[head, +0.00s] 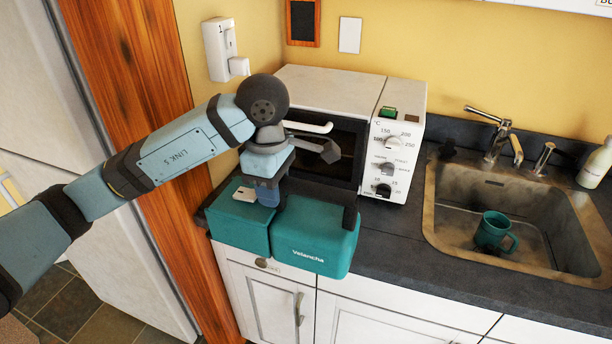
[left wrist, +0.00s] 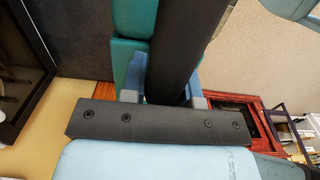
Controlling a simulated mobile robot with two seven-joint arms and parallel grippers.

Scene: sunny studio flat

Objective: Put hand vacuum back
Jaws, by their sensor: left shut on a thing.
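The hand vacuum (head: 318,240) looks like a teal, boxy body marked "Velancha", with a second teal block at its left and a dark handle along the top. It is at the counter's front left corner, in front of the oven. I cannot tell whether it touches the counter. My left gripper (head: 268,192) reaches down from above and is shut on its dark handle. In the left wrist view the dark handle (left wrist: 188,45) runs between the fingers, with the teal body (left wrist: 130,50) beside it. A white wall holder (head: 218,50) hangs above, left of the oven. My right gripper is out of view.
A white toaster oven (head: 399,140) stands close behind the vacuum. A sink (head: 436,215) with a teal mug (head: 494,231) is at the right. A wooden panel (head: 135,100) and the fridge (head: 50,110) bound the left. Dark counter (head: 395,235) is clear between oven and sink.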

